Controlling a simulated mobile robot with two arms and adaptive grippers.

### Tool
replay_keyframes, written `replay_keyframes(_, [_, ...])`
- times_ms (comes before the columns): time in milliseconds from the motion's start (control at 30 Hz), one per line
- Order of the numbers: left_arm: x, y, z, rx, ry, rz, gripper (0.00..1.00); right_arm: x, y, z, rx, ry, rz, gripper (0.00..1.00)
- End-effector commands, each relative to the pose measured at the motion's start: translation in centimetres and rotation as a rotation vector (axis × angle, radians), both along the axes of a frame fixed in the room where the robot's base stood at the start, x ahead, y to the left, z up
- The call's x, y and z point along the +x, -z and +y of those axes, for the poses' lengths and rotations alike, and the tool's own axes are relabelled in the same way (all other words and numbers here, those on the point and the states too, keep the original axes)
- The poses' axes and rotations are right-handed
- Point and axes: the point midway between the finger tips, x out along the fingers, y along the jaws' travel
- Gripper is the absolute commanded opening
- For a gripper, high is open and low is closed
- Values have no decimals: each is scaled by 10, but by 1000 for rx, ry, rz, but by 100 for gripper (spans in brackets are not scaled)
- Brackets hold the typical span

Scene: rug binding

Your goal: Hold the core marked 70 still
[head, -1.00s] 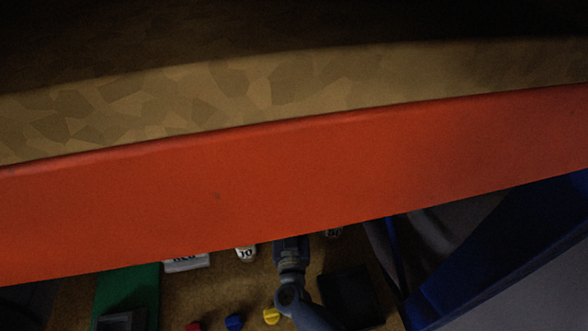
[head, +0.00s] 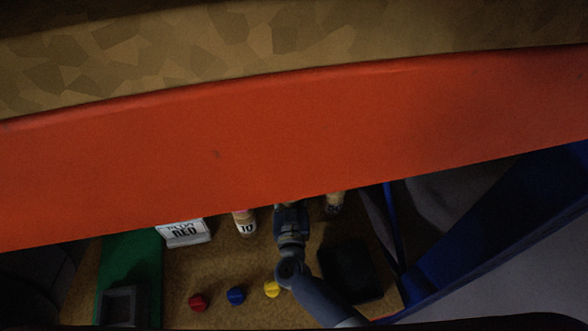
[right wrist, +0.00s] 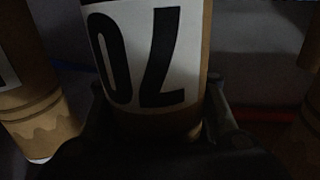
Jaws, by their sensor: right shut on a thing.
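The core marked 70 (right wrist: 145,50) fills the middle of the right wrist view. It is a brown cylinder with a white label, and the black number appears upside down there. My right gripper (right wrist: 158,108) is shut on it, with a finger at each side. In the head view my right gripper (head: 291,217) reaches up to the lower edge of a wide orange band, which hides its fingertips and the held core. My left gripper is not in view.
The orange band (head: 270,145) blocks much of the head view. A core marked 10 (head: 245,222) and another core (head: 334,203) flank my gripper. Red (head: 198,302), blue (head: 236,295) and yellow (head: 272,289) knobs, a white lettered sign (head: 184,233) and a black block (head: 350,272) are nearby.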

Motion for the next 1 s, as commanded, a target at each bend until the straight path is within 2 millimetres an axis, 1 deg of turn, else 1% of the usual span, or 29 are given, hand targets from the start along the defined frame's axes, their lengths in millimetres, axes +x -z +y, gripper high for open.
replay_keyframes(300, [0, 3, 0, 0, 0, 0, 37, 0, 0, 0, 0, 0, 1, 5])
replay_keyframes(467, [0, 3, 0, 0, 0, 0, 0, 0, 0, 0, 0, 0, 1, 5])
replay_keyframes(600, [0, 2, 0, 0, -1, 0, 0, 0, 0, 0, 0, 0, 1, 5])
replay_keyframes(633, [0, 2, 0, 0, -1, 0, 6, 0, 0, 0, 0, 0, 1, 5])
replay_keyframes(667, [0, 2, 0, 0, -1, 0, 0, 0, 0, 0, 0, 0, 1, 5])
replay_keyframes(1000, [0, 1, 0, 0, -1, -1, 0, 0, 0, 0, 0, 0, 1, 5])
